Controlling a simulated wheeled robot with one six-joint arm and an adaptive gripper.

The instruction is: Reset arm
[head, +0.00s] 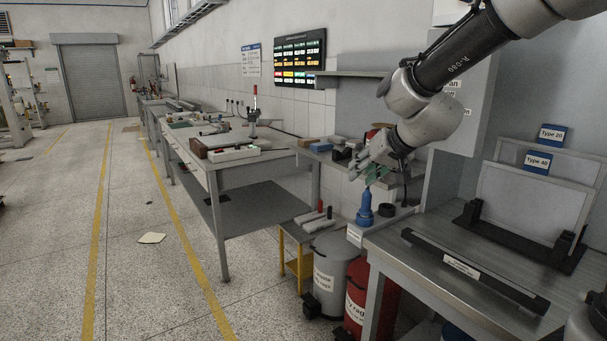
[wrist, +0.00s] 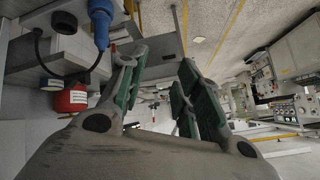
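My gripper (head: 371,172) hangs from my arm at the right of the head view, above a blue bottle-shaped tool (head: 365,209) that stands by the benches. In the wrist view my gripper (wrist: 157,92) shows two fingers with green pads, spread apart with a clear gap. Nothing is between them. The blue tool (wrist: 101,22) is at the upper left of the wrist view, beside the fingers and apart from them. A sheet of paper (head: 151,238) lies on the floor in the head view.
A metal table (head: 400,262) with a dark bar (head: 474,270) and upright panels labelled Type 20 and Type 40 (head: 521,199) is at the right. A grey bin (head: 331,275) and a red bin (head: 371,298) stand below. A long workbench (head: 240,172) runs leftward. The left floor is largely free.

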